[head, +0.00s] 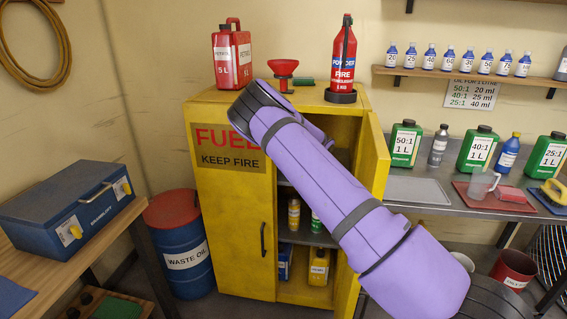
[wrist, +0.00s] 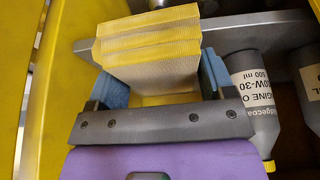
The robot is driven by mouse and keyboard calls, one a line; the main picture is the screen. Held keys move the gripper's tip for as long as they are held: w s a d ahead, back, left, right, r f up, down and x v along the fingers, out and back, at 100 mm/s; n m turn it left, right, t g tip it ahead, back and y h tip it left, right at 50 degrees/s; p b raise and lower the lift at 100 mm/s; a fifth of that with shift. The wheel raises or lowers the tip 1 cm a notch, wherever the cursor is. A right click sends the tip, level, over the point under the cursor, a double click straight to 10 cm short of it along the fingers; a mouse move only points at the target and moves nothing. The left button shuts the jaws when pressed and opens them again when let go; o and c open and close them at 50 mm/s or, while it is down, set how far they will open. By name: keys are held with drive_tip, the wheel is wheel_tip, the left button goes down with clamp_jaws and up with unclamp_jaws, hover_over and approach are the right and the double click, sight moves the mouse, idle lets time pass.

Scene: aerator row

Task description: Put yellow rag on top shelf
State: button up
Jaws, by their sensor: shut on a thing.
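The yellow rag (wrist: 150,60), a thick folded stack with pale edges, is between the blue fingers of my gripper (wrist: 160,82) in the wrist view. My gripper is shut on it. In the head view my purple arm reaches to the upper part of the open yellow cabinet (head: 230,215); the gripper and the rag are hidden there. A grey shelf (wrist: 88,46) shows behind the rag in the wrist view; I cannot tell whether the rag touches it. In the head view the arm covers most of the cabinet's upper inside.
A grey engine oil bottle (wrist: 248,100) stands close right of my gripper, with another at the right edge. The open cabinet door (head: 376,160) is right of the opening. A lower shelf (head: 318,238) holds small cans. A red petrol can (head: 232,65) and extinguisher (head: 342,62) stand on top.

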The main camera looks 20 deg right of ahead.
drive_tip(key=shift+w+d+r, duration=0.2)
drive_tip(key=shift+r, duration=0.1)
drive_tip(key=w+d, duration=0.2)
drive_tip(key=w, duration=0.3)
drive_tip(key=w+d+f, duration=0.1)
drive_tip(key=w+d, duration=0.1)
drive_tip(key=w, duration=0.2)
drive_tip(key=w+d, duration=0.1)
drive_tip(key=w, duration=0.4)
drive_tip(key=shift+w+d+f, duration=0.15)
drive_tip(key=shift+w+d, duration=0.15)
drive_tip(key=shift+d, duration=0.1)
drive_tip(key=shift+w+f, duration=0.1)
drive_tip(key=shift+f, duration=1.65)
drive_tip(key=shift+f, duration=0.15)
drive_tip(key=o, duration=1)
drive_tip(key=shift+c, duration=0.2)
